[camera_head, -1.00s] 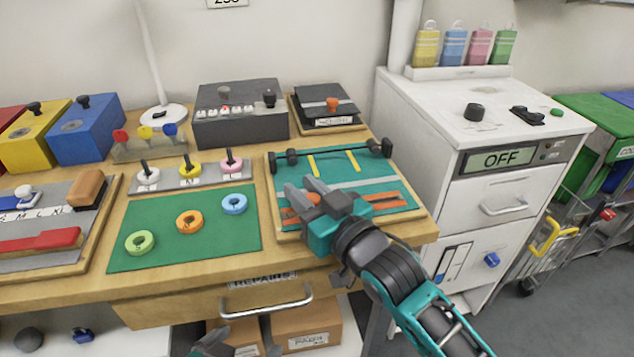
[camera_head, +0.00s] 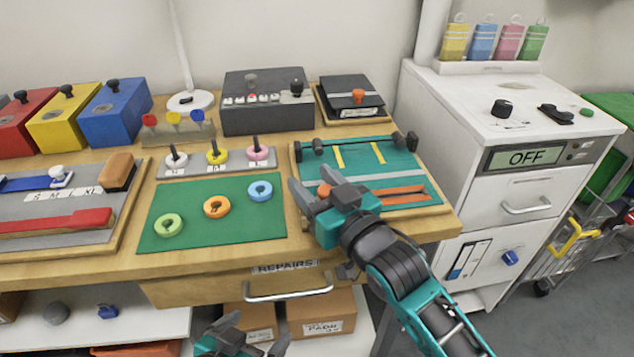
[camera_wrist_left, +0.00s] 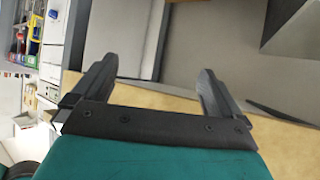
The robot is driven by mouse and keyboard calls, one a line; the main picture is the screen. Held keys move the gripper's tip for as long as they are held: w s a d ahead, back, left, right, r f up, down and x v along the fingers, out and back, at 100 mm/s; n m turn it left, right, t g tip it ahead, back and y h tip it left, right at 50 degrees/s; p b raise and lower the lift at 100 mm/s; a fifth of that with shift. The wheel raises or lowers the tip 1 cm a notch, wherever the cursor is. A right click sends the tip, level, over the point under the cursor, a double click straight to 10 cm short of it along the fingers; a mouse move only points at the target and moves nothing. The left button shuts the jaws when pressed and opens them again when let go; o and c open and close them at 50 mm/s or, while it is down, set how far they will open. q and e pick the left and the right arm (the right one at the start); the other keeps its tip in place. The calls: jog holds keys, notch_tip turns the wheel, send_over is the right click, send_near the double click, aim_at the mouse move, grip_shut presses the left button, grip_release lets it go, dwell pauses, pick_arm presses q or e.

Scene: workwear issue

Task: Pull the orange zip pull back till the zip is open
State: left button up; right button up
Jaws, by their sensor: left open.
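A teal workwear panel (camera_head: 400,160) lies on a wooden board at the right of the workbench. Two orange strips (camera_head: 403,189) run along its front part, partly behind my right gripper.
A green mat (camera_head: 190,235) with three coloured rings lies left of the panel. A white cabinet (camera_head: 510,140) stands at right.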

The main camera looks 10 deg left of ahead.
pick_arm(q)
jog(key=shift+r, duration=0.1)
pick_arm(e)
jog(key=shift+d, duration=0.1)
jog(key=shift+s+d, duration=0.3)
jog(key=shift+d, duration=0.1)
pick_arm(q)
jog(key=shift+s+a+p, duration=0.3)
jog(key=shift+a+p, duration=0.1)
jog(key=shift+p, duration=0.25)
pick_arm(e)
jog(key=v, duration=1.1)
jog(key=shift+s, duration=0.4)
pick_arm(q)
jog(key=shift+w+d+r, duration=0.1)
jog(key=shift+r, duration=0.1)
pick_arm(e)
jog(key=shift+d+f, duration=0.1)
jog(key=shift+d, duration=0.15)
